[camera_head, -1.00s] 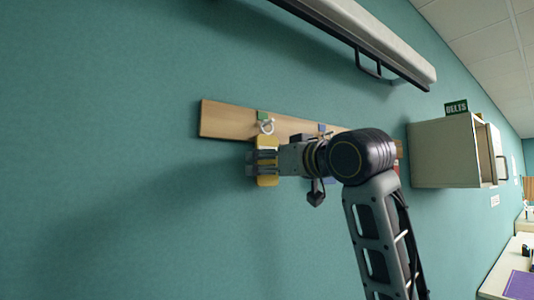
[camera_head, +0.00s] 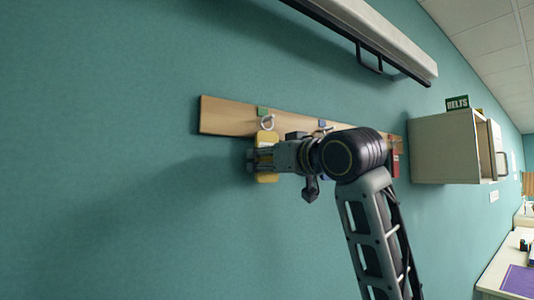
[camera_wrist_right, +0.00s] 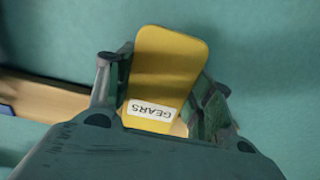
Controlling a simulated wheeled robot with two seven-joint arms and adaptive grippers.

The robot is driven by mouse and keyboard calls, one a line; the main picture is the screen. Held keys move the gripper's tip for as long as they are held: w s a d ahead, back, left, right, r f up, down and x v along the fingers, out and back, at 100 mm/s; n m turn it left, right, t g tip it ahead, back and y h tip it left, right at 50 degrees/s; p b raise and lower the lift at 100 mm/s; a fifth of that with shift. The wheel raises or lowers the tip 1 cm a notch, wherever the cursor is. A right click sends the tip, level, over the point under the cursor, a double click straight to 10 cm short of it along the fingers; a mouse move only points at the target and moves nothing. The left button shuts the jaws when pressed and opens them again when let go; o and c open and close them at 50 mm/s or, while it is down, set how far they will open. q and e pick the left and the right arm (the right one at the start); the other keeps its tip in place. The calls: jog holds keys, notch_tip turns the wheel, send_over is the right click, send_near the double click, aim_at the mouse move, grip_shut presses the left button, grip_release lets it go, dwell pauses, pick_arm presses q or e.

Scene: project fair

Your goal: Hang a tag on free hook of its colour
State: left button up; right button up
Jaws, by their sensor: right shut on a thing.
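My right gripper (camera_head: 258,158) is shut on a yellow tag (camera_head: 266,177) and holds it in front of the wall, at the lower edge of a wooden hook board (camera_head: 226,117). In the right wrist view the yellow tag (camera_wrist_right: 166,68) sits between the two fingers and bears a white label reading GEARS. A pale ring (camera_head: 268,122) shows at the tag's top, just below a green square (camera_head: 263,111) on the board. I cannot tell whether the ring touches a hook. A blue square (camera_head: 322,123) is farther right. My left gripper is out of view.
A red tag (camera_head: 394,163) hangs at the board's right end, partly behind my right arm. A pale cabinet (camera_head: 442,152) with a BELTS sign (camera_head: 457,103) is on the wall to the right. A long white fixture (camera_head: 380,40) runs above the board. The wall at left is clear.

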jog(key=shift+r+p, duration=0.5)
jog(key=b+v, duration=0.1)
jog(key=v, duration=0.6)
jog(key=shift+s, duration=0.2)
dwell(3.0)
jog(key=shift+d+r, duration=0.1)
jog(key=shift+d, duration=0.05)
dwell(0.5)
